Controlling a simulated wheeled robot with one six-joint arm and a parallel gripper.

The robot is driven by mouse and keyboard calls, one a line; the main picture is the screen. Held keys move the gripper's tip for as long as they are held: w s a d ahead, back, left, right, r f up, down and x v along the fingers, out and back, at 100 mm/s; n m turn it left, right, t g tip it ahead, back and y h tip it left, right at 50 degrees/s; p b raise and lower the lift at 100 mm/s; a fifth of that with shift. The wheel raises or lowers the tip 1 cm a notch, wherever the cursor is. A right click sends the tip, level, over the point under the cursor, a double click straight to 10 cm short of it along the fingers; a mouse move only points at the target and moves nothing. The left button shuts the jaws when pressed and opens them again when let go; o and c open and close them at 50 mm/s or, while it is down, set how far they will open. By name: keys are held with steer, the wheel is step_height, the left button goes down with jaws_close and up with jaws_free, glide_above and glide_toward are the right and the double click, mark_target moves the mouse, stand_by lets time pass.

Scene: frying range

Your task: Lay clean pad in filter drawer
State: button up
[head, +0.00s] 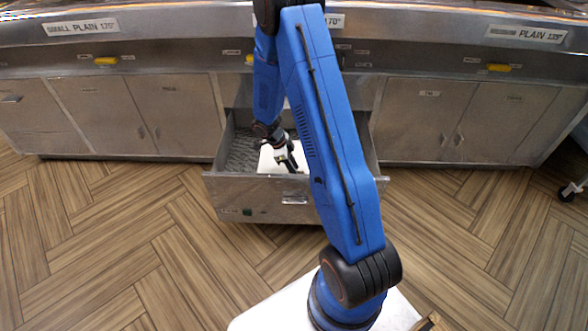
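The filter drawer (262,192) is pulled out from the middle of the range and stands open. Its inner left side shows a grey, textured surface. A white pad (267,160) is inside the drawer outline, around and below my gripper (291,163). My arm hides the right part of the drawer and much of the pad. My gripper points down into the drawer, over the pad. It is small and dark here, so I cannot tell whether its fingers are apart or closed on the pad, or whether the pad lies flat on the bottom.
Closed steel cabinet doors (105,113) stand left of the drawer, and more closed doors (440,118) stand right. Yellow handles (106,61) line the front above. The wood-pattern floor (130,230) is clear. A wheeled item (571,190) stands at the right edge.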

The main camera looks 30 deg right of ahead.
steer(key=s+a+r+n+t, duration=0.1)
steer(key=a+r+n, duration=0.2)
steer(key=r, duration=0.9)
steer(key=s+a+r+n, duration=0.15)
steer(key=a+r, duration=0.25)
steer(key=r, duration=0.7)
steer(key=s+a+r+n+t+y, duration=0.1)
steer(key=s+a+r+n+t, duration=0.15)
steer(key=s+r+n, duration=0.45)
steer(key=s+a+r+n+t+y, duration=0.1)
steer(key=s+a+r+n, duration=0.3)
steer(key=s+r, duration=0.45)
steer(key=s+a+r+n+t+y, duration=0.1)
steer(key=s+a+r+n+t, duration=0.1)
steer(key=s+n, duration=0.7)
steer(key=s, duration=0.3)
steer(key=shift+a+r+t+y, duration=0.15)
steer(key=shift+r+t+y, duration=0.1)
steer(key=shift+t+y, duration=0.1)
